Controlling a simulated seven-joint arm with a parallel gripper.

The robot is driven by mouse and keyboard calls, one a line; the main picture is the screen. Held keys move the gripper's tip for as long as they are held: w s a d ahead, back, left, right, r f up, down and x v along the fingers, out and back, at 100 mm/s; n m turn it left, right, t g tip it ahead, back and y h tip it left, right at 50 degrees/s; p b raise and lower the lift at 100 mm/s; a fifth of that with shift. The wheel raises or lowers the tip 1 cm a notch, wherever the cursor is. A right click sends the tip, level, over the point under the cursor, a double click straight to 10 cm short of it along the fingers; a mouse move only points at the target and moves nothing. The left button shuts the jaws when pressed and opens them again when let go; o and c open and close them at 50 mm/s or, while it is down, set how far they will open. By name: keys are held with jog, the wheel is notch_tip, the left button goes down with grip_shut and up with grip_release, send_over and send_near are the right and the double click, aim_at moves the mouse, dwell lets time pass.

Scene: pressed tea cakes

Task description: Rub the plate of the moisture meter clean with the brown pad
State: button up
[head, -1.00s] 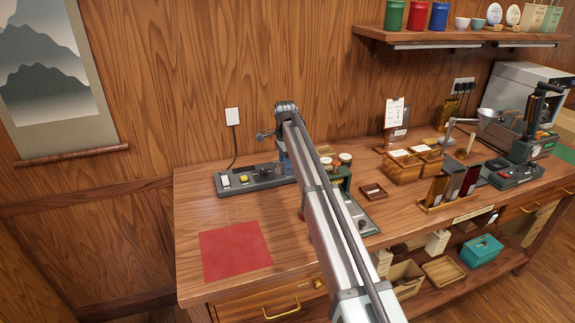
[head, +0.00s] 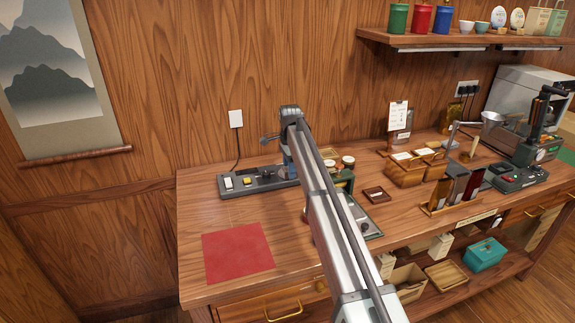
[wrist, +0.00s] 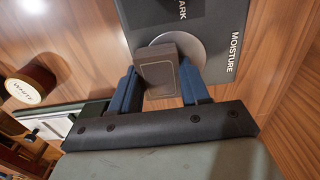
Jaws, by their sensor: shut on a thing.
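My gripper (wrist: 160,76) is shut on the brown pad (wrist: 157,76), with a blue finger on each side of it. In the wrist view the pad is over the round grey plate (wrist: 186,42) of the moisture meter (wrist: 222,22) and covers part of it. I cannot tell whether the pad touches the plate. The dark meter has white lettering reading "MOISTURE". In the head view a dark grey panel (head: 240,191) with a white and a yellow part stands at the back left of the bench. My arm hides the pad and plate there.
A red mat (head: 238,252) lies at the front left of the bench (head: 205,213). A round container labelled "WHITE" (wrist: 24,88) is to the left in the wrist view. A small dark tray (head: 377,194) and wooden boxes (head: 408,176) stand right of my arm.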

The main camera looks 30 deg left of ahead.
jog(key=shift+s+d, duration=0.65)
jog(key=shift+w+a+r, duration=0.1)
jog(key=shift+r, duration=0.55)
jog(key=shift+w+a+r, duration=0.1)
jog(key=shift+r, duration=3.25)
jog(key=shift+d, duration=0.1)
